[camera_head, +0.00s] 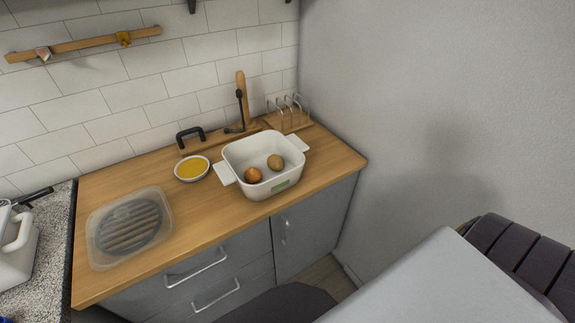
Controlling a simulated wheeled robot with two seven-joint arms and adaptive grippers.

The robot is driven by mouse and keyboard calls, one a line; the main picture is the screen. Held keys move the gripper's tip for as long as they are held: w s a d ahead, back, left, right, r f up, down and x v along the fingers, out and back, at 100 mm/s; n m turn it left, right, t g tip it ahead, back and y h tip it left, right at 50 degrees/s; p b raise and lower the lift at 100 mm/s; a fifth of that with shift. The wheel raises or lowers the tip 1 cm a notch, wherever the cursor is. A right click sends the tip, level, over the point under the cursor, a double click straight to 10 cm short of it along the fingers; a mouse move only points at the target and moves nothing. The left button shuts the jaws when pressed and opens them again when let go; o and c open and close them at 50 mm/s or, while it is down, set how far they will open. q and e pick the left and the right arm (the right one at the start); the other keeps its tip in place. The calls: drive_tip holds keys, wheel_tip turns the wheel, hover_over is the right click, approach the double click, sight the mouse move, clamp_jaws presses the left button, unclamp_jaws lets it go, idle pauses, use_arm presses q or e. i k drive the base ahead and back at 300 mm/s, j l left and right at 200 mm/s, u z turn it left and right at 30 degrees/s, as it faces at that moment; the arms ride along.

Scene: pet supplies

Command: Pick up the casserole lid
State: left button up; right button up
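A translucent, rounded-square piece (96,248) that looks like the casserole lid lies flat at the left end of the wooden counter. A dark oval with brown slats shows in its middle; I cannot tell whether this is under it or part of it. The white casserole (262,186) stands open towards the right of the counter, with a handle on each side and two round brown items inside. Neither of my grippers is in view.
A small bowl of yellow-orange contents (192,169) stands just left of the casserole. Behind are a black handle (190,135) and a wire rack (289,113). A white jug-like item (14,250) stands at far left. Counter between lid and casserole is clear.

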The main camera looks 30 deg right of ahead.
sight(122, 229)
drive_tip(key=z, duration=0.75)
drive_tip(key=u, duration=1.3)
